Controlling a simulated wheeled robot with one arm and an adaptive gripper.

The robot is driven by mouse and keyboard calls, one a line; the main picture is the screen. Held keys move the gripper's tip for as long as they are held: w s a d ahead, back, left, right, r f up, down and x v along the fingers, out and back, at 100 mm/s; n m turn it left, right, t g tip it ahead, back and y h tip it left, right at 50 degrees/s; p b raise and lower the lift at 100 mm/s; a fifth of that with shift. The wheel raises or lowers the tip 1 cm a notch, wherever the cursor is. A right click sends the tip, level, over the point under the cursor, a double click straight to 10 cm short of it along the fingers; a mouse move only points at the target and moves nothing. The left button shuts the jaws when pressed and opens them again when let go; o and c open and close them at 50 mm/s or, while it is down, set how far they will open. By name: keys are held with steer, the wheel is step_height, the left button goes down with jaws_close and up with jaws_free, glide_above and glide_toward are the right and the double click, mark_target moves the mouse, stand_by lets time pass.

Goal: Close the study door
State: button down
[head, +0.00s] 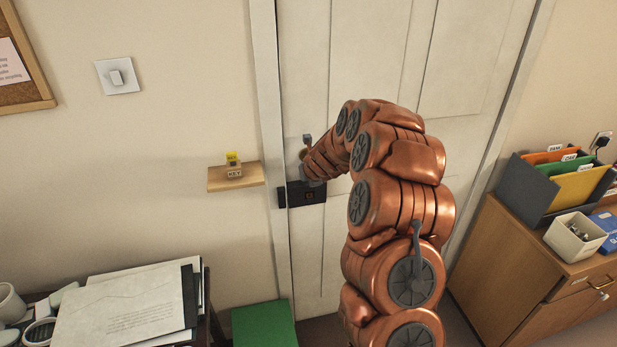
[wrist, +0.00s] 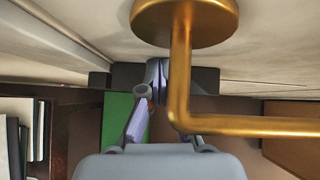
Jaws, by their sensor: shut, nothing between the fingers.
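The white panelled study door (head: 390,60) stands in its frame in the head view. It looks flush or nearly so; I cannot tell whether it is latched. A black lock box (head: 314,194) is on its left edge, close beside a small black piece (head: 281,197) on the frame. My gripper (wrist: 158,75) is shut and empty, its fingertips in front of the dark lock box (wrist: 125,76) in the wrist view; I cannot tell whether they touch it. The brass handle (wrist: 180,75), with its round plate, is just right of the fingers. My arm partly hides this area in the head view.
A small wooden shelf (head: 222,178) with a key block is on the wall left of the door. A paper-covered desk (head: 208,315) and a green box (head: 264,325) stand lower left. A wooden cabinet (head: 500,265) with file folders stands right of the door.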

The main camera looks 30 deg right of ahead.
steer(key=s+a+f+b+v, duration=0.1)
steer(key=f+v, duration=0.1)
steer(key=v, duration=1)
steer(key=shift+s+r+b, duration=0.3)
steer(key=shift+s+b, duration=0.1)
steer(key=shift+s, duration=0.25)
steer(key=shift+a, duration=0.25)
steer(key=s+a+r+n+g+y, duration=0.3)
steer(key=s+a+n+g+y, duration=0.2)
steer(key=s+a+n, duration=1.4)
steer(key=s+d+n+g+h, duration=0.1)
steer(key=s+n+g+h, duration=0.2)
steer(key=s+n, duration=1.5)
steer(key=s+f+g, duration=0.1)
steer(key=s+g, duration=0.1)
steer(key=s, duration=0.3)
steer(key=shift+s+d+n+g+h, duration=0.15)
steer(key=shift+d+n+g+h, duration=0.15)
steer(key=shift+d+g+h, duration=0.1)
